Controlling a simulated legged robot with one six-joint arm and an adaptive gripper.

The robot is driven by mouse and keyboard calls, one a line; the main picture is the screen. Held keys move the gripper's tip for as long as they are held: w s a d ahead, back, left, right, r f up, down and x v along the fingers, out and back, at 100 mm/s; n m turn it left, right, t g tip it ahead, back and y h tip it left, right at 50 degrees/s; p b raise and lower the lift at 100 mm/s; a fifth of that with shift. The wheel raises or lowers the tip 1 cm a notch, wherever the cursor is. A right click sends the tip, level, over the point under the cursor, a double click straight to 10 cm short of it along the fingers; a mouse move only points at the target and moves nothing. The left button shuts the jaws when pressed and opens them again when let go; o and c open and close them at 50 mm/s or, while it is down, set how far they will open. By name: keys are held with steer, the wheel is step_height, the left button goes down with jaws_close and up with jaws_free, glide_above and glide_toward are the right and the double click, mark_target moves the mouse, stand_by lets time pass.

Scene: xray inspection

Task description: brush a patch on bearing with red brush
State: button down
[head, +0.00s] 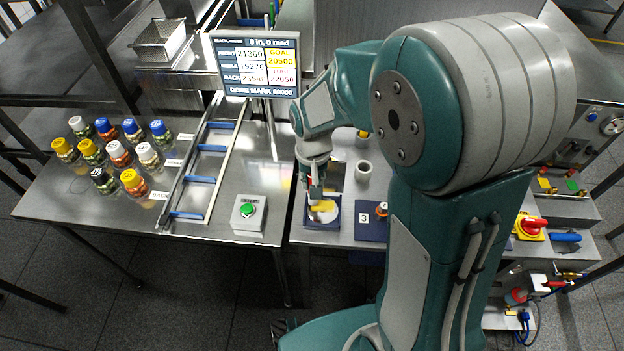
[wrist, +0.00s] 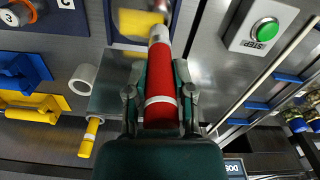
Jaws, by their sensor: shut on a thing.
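My gripper (wrist: 157,76) is shut on the red handle of the red brush (wrist: 160,100), which points away from the wrist with a white collar near its far end. In the head view my gripper (head: 316,185) is low over a dark blue tray (head: 309,222). The bearing (head: 331,214) lies in that tray as a pale round piece with a yellow area on it. In the wrist view the bearing (wrist: 128,42) is partly behind the brush, and the yellow area is beside the brush end. I cannot tell whether the bristles touch it.
A blue plate marked 3 (head: 370,232) lies right of the tray, with a small copper-coloured part on it. A white ring (head: 364,171) stands behind. A green-button box (head: 248,214) is left. Several bottles (head: 119,155) stand beyond the rail frame (head: 204,165). A yellow-handled tool (wrist: 89,138) is nearby.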

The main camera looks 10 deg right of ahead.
steer(key=shift+s+d, duration=1.95)
steer(key=shift+s, duration=0.1)
steer(key=shift+f, duration=0.6)
stand_by(1.2)
steer(key=shift+a, duration=0.1)
steer(key=shift+w+a, duration=0.2)
steer(key=shift+a, duration=0.35)
steer(key=shift+w+a, duration=0.2)
steer(key=shift+a, duration=0.35)
steer(key=shift+w+a, duration=0.2)
steer(key=shift+a, duration=0.35)
steer(key=shift+w+a, duration=0.15)
steer(key=shift+a, duration=0.4)
steer(key=shift+d, duration=0.15)
steer(key=shift+s+d, duration=0.2)
steer(key=shift+d, duration=0.3)
steer(key=shift+s+d, duration=0.15)
steer(key=shift+d, duration=0.3)
